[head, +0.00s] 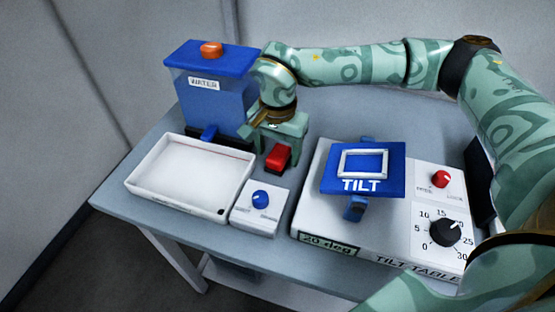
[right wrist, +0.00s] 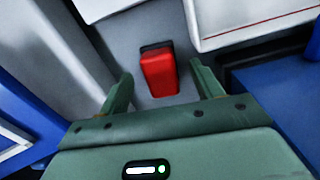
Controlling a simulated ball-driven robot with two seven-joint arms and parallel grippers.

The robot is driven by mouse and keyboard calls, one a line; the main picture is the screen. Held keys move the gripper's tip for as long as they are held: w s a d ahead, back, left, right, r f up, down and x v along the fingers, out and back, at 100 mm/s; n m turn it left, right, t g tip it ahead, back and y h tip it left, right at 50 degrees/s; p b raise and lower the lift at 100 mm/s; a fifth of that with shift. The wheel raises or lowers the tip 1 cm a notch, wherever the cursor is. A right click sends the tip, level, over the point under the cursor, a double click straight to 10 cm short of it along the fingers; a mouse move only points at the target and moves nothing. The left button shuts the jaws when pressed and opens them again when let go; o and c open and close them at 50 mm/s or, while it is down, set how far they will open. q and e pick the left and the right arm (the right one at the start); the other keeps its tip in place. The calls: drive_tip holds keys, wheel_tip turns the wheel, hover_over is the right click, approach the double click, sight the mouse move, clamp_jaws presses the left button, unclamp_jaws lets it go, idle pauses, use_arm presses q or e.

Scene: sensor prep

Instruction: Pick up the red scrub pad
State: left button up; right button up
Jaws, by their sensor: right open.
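The red scrub pad (head: 278,157) is a small red block with a dark layer at one end, on the grey table between the white tray and the tilt table. It also shows in the right wrist view (right wrist: 159,74), between and just beyond the two fingertips. My right gripper (head: 272,140) is right behind the pad in the head view. Its green fingers (right wrist: 160,88) are spread, with a gap on both sides of the pad, and hold nothing. I cannot tell how high the fingertips are above the table. My left gripper is in neither view.
A white tray (head: 140,182) stands left of the pad, with a blue tank (head: 210,100) behind it. A white box with a blue knob (head: 260,197) is in front. The tilt table (head: 305,215) with its blue tilting plate (head: 330,186) stands to the right. Gaps around the pad are narrow.

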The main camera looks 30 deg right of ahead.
wheel_tip(320, 180, down, 2)
drive_tip(key=shift+r, duration=0.15)
drive_tip(key=shift+c, duration=0.6)
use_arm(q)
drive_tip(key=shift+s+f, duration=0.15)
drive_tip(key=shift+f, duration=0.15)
use_arm(e)
drive_tip(key=c, duration=0.9)
drive_tip(key=shift+r, duration=0.1)
drive_tip(key=shift+c, duration=0.2)
